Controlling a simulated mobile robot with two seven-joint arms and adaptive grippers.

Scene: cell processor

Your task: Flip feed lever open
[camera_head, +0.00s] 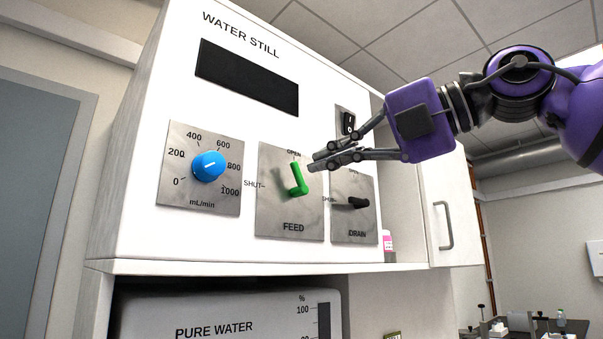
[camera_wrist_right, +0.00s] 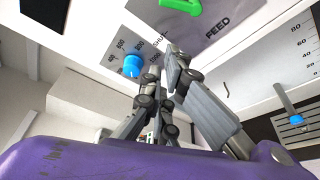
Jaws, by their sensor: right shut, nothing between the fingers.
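The green feed lever (camera_head: 299,180) sits on the metal FEED plate (camera_head: 275,215) of the white water still. Its handle stands upright, with its tip just below the OPEN mark; the SHUT mark is to the left. The lever also shows at the top of the right wrist view (camera_wrist_right: 182,6), partly cut off by the frame. My right gripper (camera_head: 316,163) comes in from the right, its fingers shut and empty. In the head view its tips are just right of the lever's upper end; I cannot tell whether they touch it. My left gripper is not in view.
A blue flow knob (camera_head: 209,165) is left of the feed plate. The black drain lever (camera_head: 356,203) is to its right, below my fingers. A black rocker switch (camera_head: 347,123) is above it. A cabinet door with a handle (camera_head: 443,226) and a small bottle (camera_head: 388,245) are farther right.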

